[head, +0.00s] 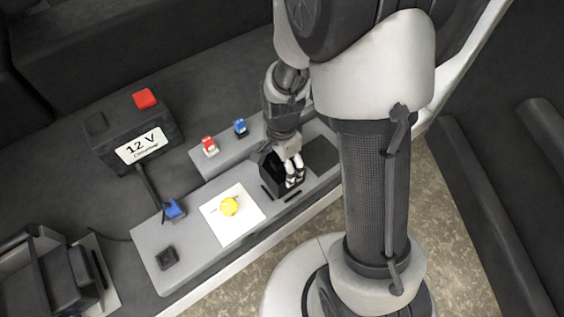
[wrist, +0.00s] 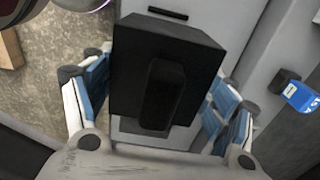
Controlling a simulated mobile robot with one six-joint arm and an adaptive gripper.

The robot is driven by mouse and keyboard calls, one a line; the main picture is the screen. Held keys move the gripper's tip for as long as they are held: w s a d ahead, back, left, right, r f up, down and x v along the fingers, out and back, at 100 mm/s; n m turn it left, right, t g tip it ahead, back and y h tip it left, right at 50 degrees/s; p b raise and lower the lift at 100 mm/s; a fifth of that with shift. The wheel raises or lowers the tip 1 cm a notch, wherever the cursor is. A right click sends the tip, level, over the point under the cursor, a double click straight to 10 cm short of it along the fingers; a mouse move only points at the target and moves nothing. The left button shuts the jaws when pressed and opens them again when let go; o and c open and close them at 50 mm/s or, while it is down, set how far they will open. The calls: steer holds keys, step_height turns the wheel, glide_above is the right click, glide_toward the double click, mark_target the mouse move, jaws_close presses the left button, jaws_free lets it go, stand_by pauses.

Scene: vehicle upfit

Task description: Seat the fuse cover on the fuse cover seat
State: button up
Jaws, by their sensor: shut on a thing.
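The fuse cover is a black box (head: 271,174) with a raised grip bar on top; in the wrist view (wrist: 133,62) it fills the middle. The fuse cover seat cannot be made out clearly; the cover and my gripper hide the area beneath. Dark slots (head: 293,196) show in the panel beside the cover.
The grey panel (head: 150,240) carries a white plate with a yellow knob (head: 229,206), a blue clamp (head: 175,209) and a black block (head: 167,257). Behind are a red-and-white block (head: 209,146), a blue-and-white block (head: 240,127) and a 12 V battery (head: 110,152).

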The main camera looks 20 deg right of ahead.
steer(key=shift+f+b, duration=1.05)
steer(key=shift+f, duration=0.45)
stand_by(1.4)
stand_by(0.7)
steer(key=o, duration=0.8)
steer(key=shift+c, duration=0.2)
steer(key=shift+r+p, duration=0.25)
steer(key=shift+p, duration=0.05)
steer(key=shift+r+p, duration=1.25)
steer(key=shift+r, duration=0.25)
steer(key=shift+o, duration=0.2)
steer(key=o, duration=0.3)
